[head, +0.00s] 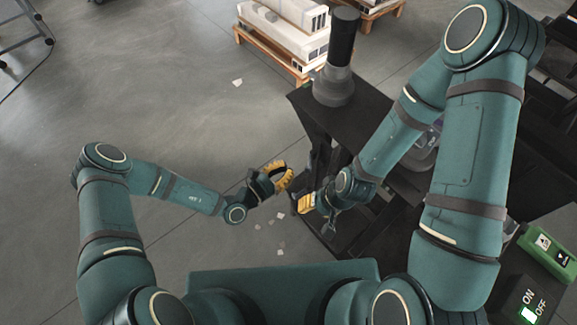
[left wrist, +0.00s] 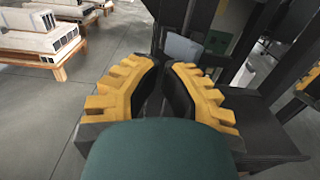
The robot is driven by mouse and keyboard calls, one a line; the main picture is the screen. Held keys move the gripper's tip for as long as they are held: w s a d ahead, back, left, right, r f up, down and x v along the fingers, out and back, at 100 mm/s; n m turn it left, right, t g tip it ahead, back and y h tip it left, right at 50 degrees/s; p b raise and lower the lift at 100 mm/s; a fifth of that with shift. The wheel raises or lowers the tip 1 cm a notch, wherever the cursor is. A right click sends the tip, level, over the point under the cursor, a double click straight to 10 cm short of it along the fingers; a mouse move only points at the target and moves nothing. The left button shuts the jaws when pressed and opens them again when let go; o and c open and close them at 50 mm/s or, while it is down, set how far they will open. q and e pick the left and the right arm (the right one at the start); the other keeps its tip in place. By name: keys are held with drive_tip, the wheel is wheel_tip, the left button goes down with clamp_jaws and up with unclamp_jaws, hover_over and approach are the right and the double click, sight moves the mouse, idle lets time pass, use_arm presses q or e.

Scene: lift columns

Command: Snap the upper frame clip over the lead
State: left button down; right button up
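My left gripper (head: 287,170) has yellow ribbed fingers and is over the floor, just left of the dark frame. In the left wrist view its fingers (left wrist: 165,66) lean toward each other with a narrow dark gap between them, and I see nothing held there. My right gripper (head: 304,205) is close by on the right, at the dark frame. Its yellow part shows, but its fingertips are small and partly hidden. The dark frame (head: 323,132) has upright posts. I cannot make out the upper clip or the lead in either view.
A grey and black cylinder (head: 334,85) stands on the dark top at the back. Pallets with white boxes (head: 290,32) lie behind. A green box (head: 548,251) is at the far right. The floor at left is mostly clear, with a few pale scraps (head: 281,244).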

use_arm(q)
drive_tip(key=shift+s+d, duration=0.1)
drive_tip(key=shift+s, duration=0.05)
drive_tip(key=s+d+p, duration=0.2)
drive_tip(key=shift+s, duration=0.35)
idle(0.5)
drive_tip(key=shift+w+d, duration=0.45)
drive_tip(key=shift+d, duration=0.1)
drive_tip(key=shift+w+d, duration=0.2)
drive_tip(key=shift+d, duration=0.1)
